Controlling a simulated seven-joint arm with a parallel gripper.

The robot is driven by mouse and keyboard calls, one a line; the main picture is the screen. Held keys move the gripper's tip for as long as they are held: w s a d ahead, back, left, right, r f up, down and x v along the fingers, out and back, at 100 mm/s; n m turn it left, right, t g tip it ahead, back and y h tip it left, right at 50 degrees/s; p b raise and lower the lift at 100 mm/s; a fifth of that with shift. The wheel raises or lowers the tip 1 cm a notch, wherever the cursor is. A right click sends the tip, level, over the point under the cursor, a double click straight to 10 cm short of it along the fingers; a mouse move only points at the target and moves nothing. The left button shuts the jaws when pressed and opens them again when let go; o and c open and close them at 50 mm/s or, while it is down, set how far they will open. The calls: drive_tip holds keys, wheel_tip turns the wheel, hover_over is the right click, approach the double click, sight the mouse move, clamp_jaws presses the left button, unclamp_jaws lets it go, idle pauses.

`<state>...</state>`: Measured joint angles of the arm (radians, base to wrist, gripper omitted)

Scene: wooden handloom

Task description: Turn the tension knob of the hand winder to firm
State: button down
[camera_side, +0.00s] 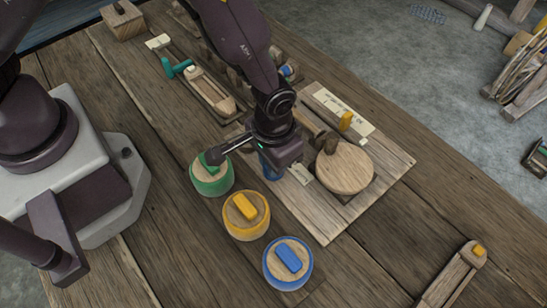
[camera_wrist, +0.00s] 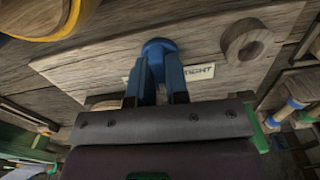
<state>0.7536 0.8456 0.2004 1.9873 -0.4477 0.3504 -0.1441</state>
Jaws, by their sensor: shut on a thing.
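The tension knob looks like the blue round-topped piece (camera_wrist: 158,46) in the wrist view, standing on a wooden board (camera_wrist: 105,62). My gripper (camera_wrist: 159,75) is shut on it, with one blue finger on each side. A pale label (camera_wrist: 200,72) beside the knob reads what looks like "TIGHT"; the fingers cover part of it. In the side view my gripper (camera_side: 271,168) points down at the left edge of the winder's board (camera_side: 325,222). The knob is mostly hidden there. A round wooden disc (camera_side: 345,170) sits on the board to the right of my gripper. I cannot read the knob's setting.
Green (camera_side: 212,180), yellow (camera_side: 246,216) and blue (camera_side: 288,263) topped round wooden pots stand close to my gripper, left and below. A pale scale strip (camera_side: 343,112) with a yellow marker (camera_side: 346,121) lies behind the disc. A wooden shuttle (camera_side: 210,90) lies at the back. The front right table is mostly clear.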

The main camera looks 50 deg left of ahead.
drive_tip(key=shift+n, duration=0.3)
drive_tip(key=c, duration=1.1)
unclamp_jaws()
wheel_tip(320, 180, up, 13)
